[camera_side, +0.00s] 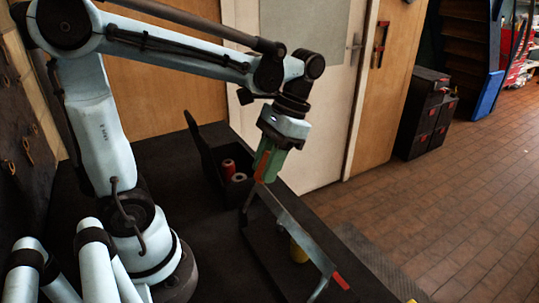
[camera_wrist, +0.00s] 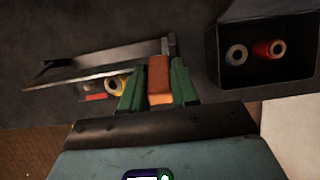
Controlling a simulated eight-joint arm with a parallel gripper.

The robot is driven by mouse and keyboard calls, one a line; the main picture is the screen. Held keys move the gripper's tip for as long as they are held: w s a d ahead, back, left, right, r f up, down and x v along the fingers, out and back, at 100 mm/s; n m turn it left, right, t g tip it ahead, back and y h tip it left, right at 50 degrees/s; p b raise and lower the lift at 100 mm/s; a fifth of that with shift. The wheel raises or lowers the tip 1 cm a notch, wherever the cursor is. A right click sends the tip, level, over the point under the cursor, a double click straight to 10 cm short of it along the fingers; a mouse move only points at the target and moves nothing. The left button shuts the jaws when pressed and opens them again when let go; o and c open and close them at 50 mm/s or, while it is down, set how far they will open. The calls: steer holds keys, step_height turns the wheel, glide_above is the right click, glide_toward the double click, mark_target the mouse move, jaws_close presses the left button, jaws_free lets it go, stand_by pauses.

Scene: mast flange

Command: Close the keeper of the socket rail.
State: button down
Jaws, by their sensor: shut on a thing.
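In the wrist view, the fingers (camera_wrist: 159,92) are shut on an orange block (camera_wrist: 159,72). The block looks like a grip at the end of the frame; I cannot tell whether it is the keeper's handle. Whether the keeper is closed is unclear.
A black bin (camera_side: 205,160) stands behind the gripper, holding a red spool (camera_side: 229,167) and a second, pale-topped spool (camera_wrist: 237,55). The dark bench top (camera_side: 215,265) is clear left of the frame. The bench edge and a tiled floor lie to the right.

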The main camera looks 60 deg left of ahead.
steer(key=c, duration=0.9)
jaws_free()
steer(key=shift+r, duration=0.1)
steer(key=v, duration=1.2)
